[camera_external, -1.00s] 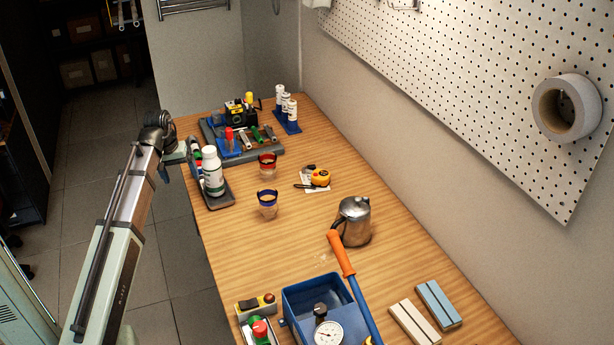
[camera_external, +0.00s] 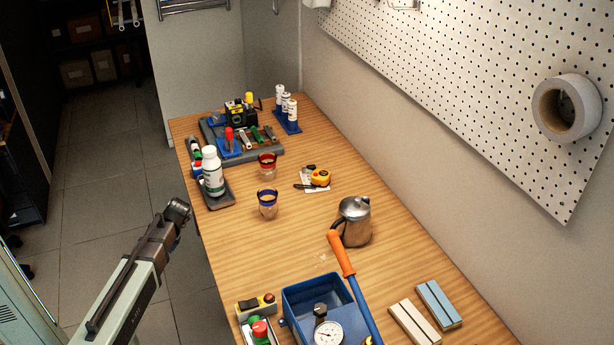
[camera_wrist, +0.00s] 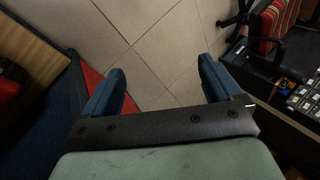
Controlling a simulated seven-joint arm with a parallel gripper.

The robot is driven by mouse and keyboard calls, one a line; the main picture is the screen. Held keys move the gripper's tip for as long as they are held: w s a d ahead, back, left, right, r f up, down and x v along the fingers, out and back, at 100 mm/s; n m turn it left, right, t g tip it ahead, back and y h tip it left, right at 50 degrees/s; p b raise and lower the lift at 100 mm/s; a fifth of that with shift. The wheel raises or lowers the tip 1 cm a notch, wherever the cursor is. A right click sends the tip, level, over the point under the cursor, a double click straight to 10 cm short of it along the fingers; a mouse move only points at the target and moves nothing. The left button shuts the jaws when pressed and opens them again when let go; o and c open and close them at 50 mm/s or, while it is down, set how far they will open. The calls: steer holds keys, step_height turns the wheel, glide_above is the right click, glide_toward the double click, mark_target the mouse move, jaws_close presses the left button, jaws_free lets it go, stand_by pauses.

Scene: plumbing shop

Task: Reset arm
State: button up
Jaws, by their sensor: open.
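My gripper (camera_wrist: 160,88) shows in the wrist view with its two blue fingers spread wide apart and nothing between them. Tiled floor shows beyond the fingers. In the external view my arm is at the lower left, off the left side of the wooden table (camera_external: 300,240).
On the table are a white bottle (camera_external: 212,172), two cups (camera_external: 267,204), a metal pot (camera_external: 355,222), a tape measure (camera_external: 319,178) and a blue bin (camera_external: 302,290) with an orange-handled tool (camera_external: 341,254). A grey tray (camera_external: 262,152) holds tools. The tiled floor (camera_external: 110,200) left of the table is clear.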

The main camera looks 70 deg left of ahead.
steer(key=s+d+f+m+g+y, duration=0.25)
steer(key=d+f+m, duration=0.2)
steer(key=f, duration=0.55)
steer(key=w+d+f+m, duration=0.2)
steer(key=w+d+f, duration=0.15)
steer(key=d, duration=0.35)
steer(key=w+d+f+m, duration=0.1)
steer(key=w+d+f, duration=0.1)
steer(key=d+f, duration=0.45)
steer(key=w+d+f+m, duration=0.2)
steer(key=d, duration=0.6)
steer(key=s+d+f+m+h, duration=0.1)
steer(key=s+d+f, duration=0.1)
steer(key=d, duration=0.9)
steer(key=s+d+f+m+h, duration=0.2)
steer(key=d+f, duration=0.1)
steer(key=d, duration=0.9)
steer(key=s+d+f+m+h, duration=0.1)
steer(key=s+d+f+h, duration=0.1)
steer(key=d, duration=0.9)
steer(key=shift+d+f+t, duration=0.3)
steer(key=shift+f+t, duration=0.15)
steer(key=shift+f, duration=0.35)
